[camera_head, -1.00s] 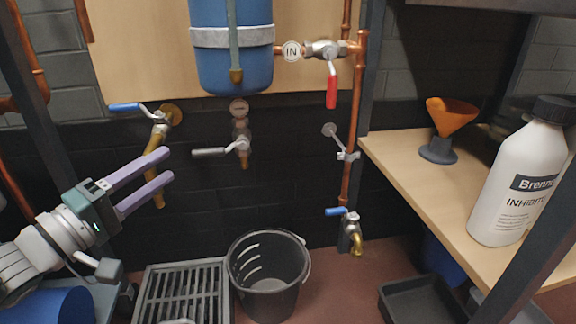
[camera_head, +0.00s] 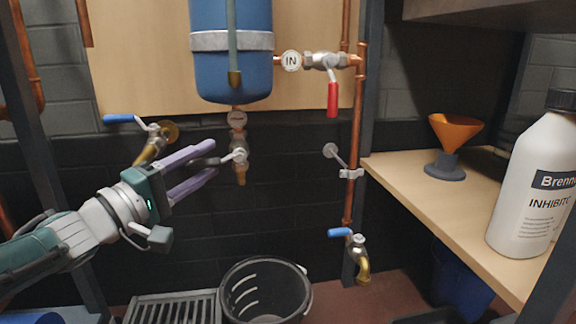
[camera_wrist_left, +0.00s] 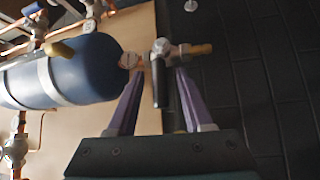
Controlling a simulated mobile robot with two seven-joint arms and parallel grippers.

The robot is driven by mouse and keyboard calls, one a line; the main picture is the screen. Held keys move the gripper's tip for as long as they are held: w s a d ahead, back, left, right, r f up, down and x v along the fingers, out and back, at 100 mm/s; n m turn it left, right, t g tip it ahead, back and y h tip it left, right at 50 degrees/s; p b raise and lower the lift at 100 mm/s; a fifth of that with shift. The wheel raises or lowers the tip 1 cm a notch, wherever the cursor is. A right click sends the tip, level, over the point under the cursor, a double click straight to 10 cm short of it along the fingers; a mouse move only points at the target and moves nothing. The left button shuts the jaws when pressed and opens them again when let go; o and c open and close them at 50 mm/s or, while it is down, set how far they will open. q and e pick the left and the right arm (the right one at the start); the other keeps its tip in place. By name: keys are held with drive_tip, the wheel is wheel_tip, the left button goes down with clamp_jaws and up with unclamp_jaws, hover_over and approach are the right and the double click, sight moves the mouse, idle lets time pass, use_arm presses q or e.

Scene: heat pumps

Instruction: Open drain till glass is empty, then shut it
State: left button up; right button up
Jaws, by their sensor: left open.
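The blue vessel (camera_head: 232,75) hangs on the wall board, with a narrow upright glass tube (camera_head: 234,40) on its front; I cannot make out the level in it. The drain valve (camera_head: 239,157) sits below the vessel, its grey lever pointing left. My left gripper (camera_head: 213,159) is open at this lever, one finger above and one below. In the left wrist view the lever (camera_wrist_left: 160,85) lies between the two purple fingers, with the valve body (camera_wrist_left: 162,48) just beyond the tips. Contact cannot be told. My right gripper is not in view.
A black bucket (camera_head: 265,291) stands on the floor below, beside a slatted grate (camera_head: 172,309). A red-handled valve (camera_head: 332,98) and blue-handled valves (camera_head: 122,118) (camera_head: 341,232) are nearby. A wooden shelf (camera_head: 405,172) at right holds an orange funnel (camera_head: 455,130) and a white inhibitor bottle (camera_head: 530,190).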

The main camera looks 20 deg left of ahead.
use_arm(q)
clamp_jaws()
idle(0.3)
idle(1.1)
